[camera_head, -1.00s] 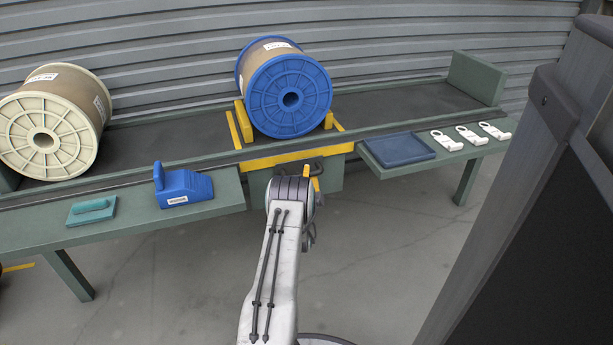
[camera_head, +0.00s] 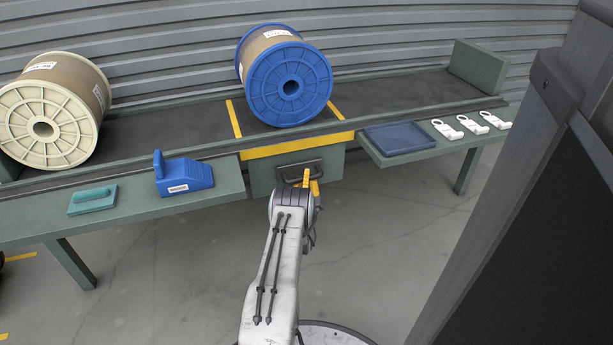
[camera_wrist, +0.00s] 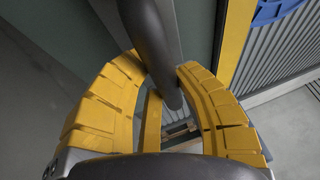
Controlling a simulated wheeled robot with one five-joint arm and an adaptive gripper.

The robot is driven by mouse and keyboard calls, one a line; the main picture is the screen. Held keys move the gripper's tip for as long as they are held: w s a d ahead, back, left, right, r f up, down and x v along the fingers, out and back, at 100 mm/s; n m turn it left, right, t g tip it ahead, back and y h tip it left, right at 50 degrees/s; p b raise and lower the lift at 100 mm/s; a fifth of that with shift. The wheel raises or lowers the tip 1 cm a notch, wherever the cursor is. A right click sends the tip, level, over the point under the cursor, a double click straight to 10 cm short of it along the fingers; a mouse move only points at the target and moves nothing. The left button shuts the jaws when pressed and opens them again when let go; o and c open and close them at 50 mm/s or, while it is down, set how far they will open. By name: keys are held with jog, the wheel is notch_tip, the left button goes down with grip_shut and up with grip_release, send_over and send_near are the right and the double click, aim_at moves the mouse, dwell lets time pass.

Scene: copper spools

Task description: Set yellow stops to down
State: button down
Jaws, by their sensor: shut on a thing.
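No raised yellow stop shows beside the blue spool (camera_head: 310,70). Only flat yellow stripes show on the dark track there. The blue spool stands on its rims on the track between these stripes. Below the yellow front edge (camera_head: 290,146), a dark handle (camera_head: 318,167) sits on the front of a green box (camera_head: 265,178). My gripper (camera_head: 308,178) is at this handle. In the wrist view, its yellow fingers (camera_wrist: 163,80) are shut around the dark handle bar (camera_wrist: 150,35). The handle's far end is hidden by my gripper.
A cream spool (camera_head: 42,128) stands at the track's left end. A blue block with a grip (camera_head: 185,177) and a teal float (camera_head: 92,200) lie on the left shelf. The right shelf holds a blue tray (camera_head: 398,140) and white tags (camera_head: 470,125). A dark panel fills the right foreground.

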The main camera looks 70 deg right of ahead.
jog(key=shift+a+f, duration=0.1)
jog(key=shift+f, duration=0.25)
jog(key=c, duration=1.3)
grip_release()
jog(key=o, duration=0.4)
jog(key=shift+r, duration=0.1)
jog(key=v, duration=1.2)
